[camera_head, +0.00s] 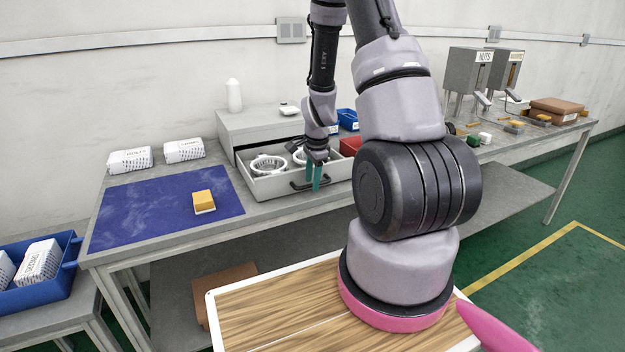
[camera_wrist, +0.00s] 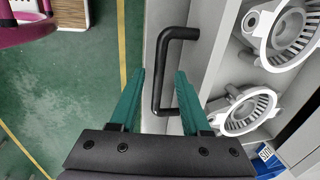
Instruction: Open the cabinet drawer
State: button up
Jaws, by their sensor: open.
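The cabinet drawer (camera_head: 262,188) sits in the grey cabinet (camera_head: 262,121) on the workbench. It stands pulled out, and white ring-shaped alternator parts (camera_head: 268,165) show inside it. Its black bar handle (camera_wrist: 160,75) is on the drawer front. My gripper (camera_head: 316,178) is at the handle, with its two green fingers pointing down. In the wrist view my gripper (camera_wrist: 162,85) is open, with the lower part of the handle between the fingers. The right finger is close to the handle and drawer front; I cannot tell whether it touches. My arm hides the drawer's right side in the head view.
A blue mat (camera_head: 150,212) with a yellow sponge-like block (camera_head: 203,199) lies left of the drawer. Red (camera_head: 350,146) and blue (camera_head: 348,119) bins are behind my gripper. Two grey dispensers (camera_head: 466,72) stand at the right. Green floor is clear at the right.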

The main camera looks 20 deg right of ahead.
jog(key=shift+r, duration=0.1)
notch_tip(320, 180, up, 10)
jog(key=s, duration=0.2)
jog(key=shift+r, duration=0.2)
dwell(0.4)
jog(key=s+a+r+n+t+y, duration=0.1)
jog(key=s+a+r+n, duration=0.25)
jog(key=r, duration=0.55)
jog(key=s+a+r+n+t, duration=0.2)
jog(key=s+a+r+n, duration=0.15)
jog(key=r, duration=0.55)
jog(key=s+a+r+n+t, duration=0.2)
jog(key=s+r+n, duration=0.4)
jog(key=s+r, duration=0.3)
jog(key=s+a, duration=0.1)
jog(key=s, duration=0.2)
jog(key=shift+y, duration=0.4)
dwell(2.0)
